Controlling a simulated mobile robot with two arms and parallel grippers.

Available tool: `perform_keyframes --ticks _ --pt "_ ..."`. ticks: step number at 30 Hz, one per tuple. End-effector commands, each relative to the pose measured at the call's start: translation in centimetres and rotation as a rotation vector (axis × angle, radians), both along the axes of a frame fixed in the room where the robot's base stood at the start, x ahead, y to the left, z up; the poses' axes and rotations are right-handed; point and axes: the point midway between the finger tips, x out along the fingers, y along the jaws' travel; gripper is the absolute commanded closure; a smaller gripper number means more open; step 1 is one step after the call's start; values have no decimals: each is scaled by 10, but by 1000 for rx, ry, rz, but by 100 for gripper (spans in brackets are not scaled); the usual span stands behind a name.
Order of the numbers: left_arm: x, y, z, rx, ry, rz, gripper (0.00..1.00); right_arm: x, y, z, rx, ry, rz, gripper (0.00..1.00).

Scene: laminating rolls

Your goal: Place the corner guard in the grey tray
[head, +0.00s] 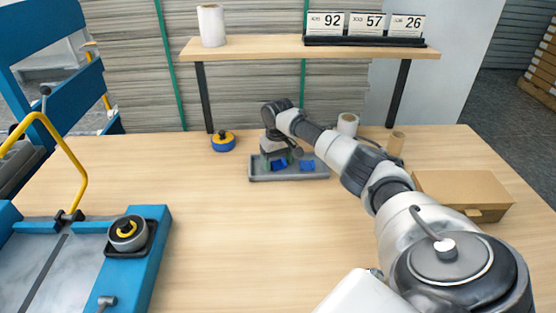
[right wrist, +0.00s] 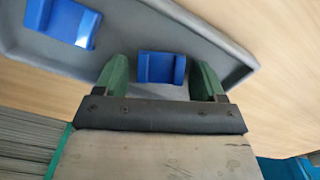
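The grey tray (head: 290,177) lies on the table below the shelf. It holds two blue corner guards, one at its left (head: 279,165) and one at its right (head: 307,165). My right gripper (head: 290,155) is low over the left part of the tray. In the right wrist view my right gripper (right wrist: 162,82) has its green fingers spread, with one blue corner guard (right wrist: 162,67) between them and a small gap at each side. The other corner guard (right wrist: 75,22) lies farther off on the tray floor (right wrist: 215,45). My left gripper is not in view.
A blue and yellow tape roll (head: 223,142) stands left of the tray. A white roll (head: 347,124), a brown roll (head: 396,144) and a cardboard box (head: 464,194) are to the right. The shelf (head: 310,48) stands behind. A blue machine (head: 85,255) is at left; the table's middle is clear.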

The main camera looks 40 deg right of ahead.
Motion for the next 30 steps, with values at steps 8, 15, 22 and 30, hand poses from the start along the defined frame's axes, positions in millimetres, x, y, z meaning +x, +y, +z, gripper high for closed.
perform_keyframes --ticks 8,15,22,30 --pt "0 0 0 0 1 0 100 0 0 1 0 -1 0 29" --pt "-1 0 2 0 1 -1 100 1 -1 30 0 -3 1 29" --pt "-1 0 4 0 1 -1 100 1 0 81 0 -4 0 29" --pt "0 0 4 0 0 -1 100 1 0 118 0 -1 0 29"
